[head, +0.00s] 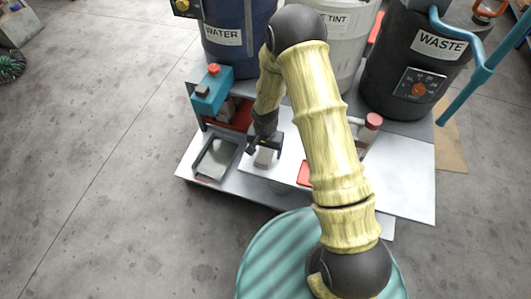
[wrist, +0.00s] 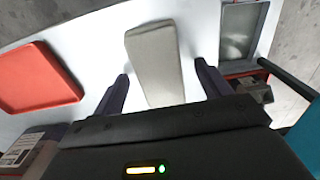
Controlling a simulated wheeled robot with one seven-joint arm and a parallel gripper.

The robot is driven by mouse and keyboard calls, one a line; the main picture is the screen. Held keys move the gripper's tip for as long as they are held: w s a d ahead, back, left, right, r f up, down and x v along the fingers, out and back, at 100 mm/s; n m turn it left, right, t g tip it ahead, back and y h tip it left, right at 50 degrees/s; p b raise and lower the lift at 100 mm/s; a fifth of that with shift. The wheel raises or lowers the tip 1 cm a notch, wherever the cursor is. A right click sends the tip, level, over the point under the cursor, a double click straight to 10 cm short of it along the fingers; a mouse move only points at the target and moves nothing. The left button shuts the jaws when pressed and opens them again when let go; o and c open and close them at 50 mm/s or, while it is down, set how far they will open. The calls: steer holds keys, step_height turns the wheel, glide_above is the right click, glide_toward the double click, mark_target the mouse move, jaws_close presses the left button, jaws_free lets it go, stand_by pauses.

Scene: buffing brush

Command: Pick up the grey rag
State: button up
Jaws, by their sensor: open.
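The grey rag (wrist: 155,62) looks like a folded, light grey block lying on the white work surface. In the wrist view it lies ahead of and between the fingers of my gripper (wrist: 160,88). Its near end reaches into the gap, and bare white shows on both sides of it. In the head view the rag (head: 263,156) shows just below my gripper (head: 264,147), partly hidden by it. My gripper is open, low over the surface, and holds nothing.
A red tray (wrist: 38,78) lies left of the rag and a grey metal tray (wrist: 241,32) lies right of it. In the head view, a teal device (head: 212,92) stands behind the metal tray. WATER (head: 238,40), TINT (head: 335,40) and WASTE (head: 400,75) containers line the back.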

mark_target(265, 151)
steer(key=c, duration=1.2)
steer(key=shift+o, duration=0.2)
step_height(265, 151, up, 10)
steer(key=p, duration=0.2)
steer(key=shift+o, duration=1.1)
steer(key=w+d+n, duration=0.1)
steer(key=d, duration=0.3)
steer(key=w+d+r+n, duration=0.1)
steer(key=d, duration=0.4)
steer(key=w+d+r+n, duration=0.1)
steer(key=w+d+n, duration=0.1)
steer(key=d, duration=0.2)
steer(key=shift+d, duration=0.3)
steer(key=shift+c, duration=0.2)
